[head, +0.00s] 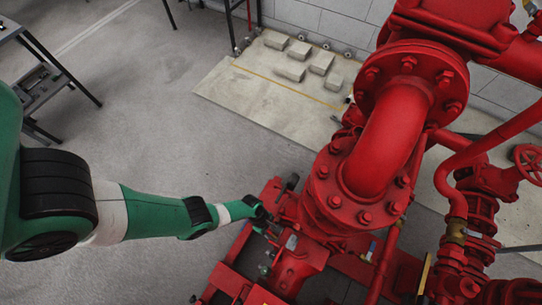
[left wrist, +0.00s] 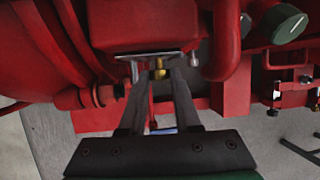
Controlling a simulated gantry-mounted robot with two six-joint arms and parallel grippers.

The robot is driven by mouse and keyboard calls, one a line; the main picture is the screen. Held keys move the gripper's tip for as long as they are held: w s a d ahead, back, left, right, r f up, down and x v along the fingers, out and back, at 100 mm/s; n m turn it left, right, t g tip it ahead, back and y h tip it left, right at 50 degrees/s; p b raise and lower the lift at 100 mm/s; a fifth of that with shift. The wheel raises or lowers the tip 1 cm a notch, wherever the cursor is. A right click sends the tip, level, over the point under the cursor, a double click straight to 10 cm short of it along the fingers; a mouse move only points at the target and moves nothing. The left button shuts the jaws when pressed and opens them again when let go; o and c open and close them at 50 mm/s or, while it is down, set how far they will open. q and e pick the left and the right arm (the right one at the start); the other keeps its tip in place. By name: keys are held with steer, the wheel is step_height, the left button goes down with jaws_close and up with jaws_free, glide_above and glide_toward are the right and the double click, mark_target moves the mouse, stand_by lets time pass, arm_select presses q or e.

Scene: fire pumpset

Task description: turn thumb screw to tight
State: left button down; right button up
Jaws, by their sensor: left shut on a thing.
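The thumb screw (left wrist: 158,66) shows as a small brass-coloured piece under the red pump housing in the left wrist view. My left gripper (left wrist: 154,72) has its two dark fingers on either side of it, shut on it. A flat grey metal plate lies across just above the fingertips. In the head view my left gripper (head: 266,219) reaches the left side of the red pumpset; the screw is hidden there. My right gripper is in neither view.
The red pumpset (head: 390,140) with bolted flanges and pipes fills the right side. Close to the fingers are a red pipe bend (left wrist: 222,62) and a dark green round knob (left wrist: 285,22).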

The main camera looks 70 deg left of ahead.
arm_select(q)
steer(key=shift+s, duration=0.15)
steer(key=shift+s+d+f+m+t+y+b, duration=0.25)
steer(key=shift+m+t+y+b, duration=0.3)
steer(key=shift+t+y+b, duration=1)
steer(key=shift+s+d+f+m+t+y+b, duration=0.25)
steer(key=shift+m+t+y+b, duration=0.55)
steer(key=shift+t+b, duration=1.25)
steer(key=shift+s+d+f+m+t+y+b, duration=0.2)
steer(key=shift+s+m+t+y+b, duration=0.15)
steer(key=shift+t+y+b, duration=1.5)
steer(key=shift+t+h+p, duration=0.4)
steer(key=shift+t+p, duration=0.05)
steer(key=shift+p, duration=0.15)
steer(key=shift+w, duration=0.1)
steer(key=c, duration=0.9)
jaws_free()
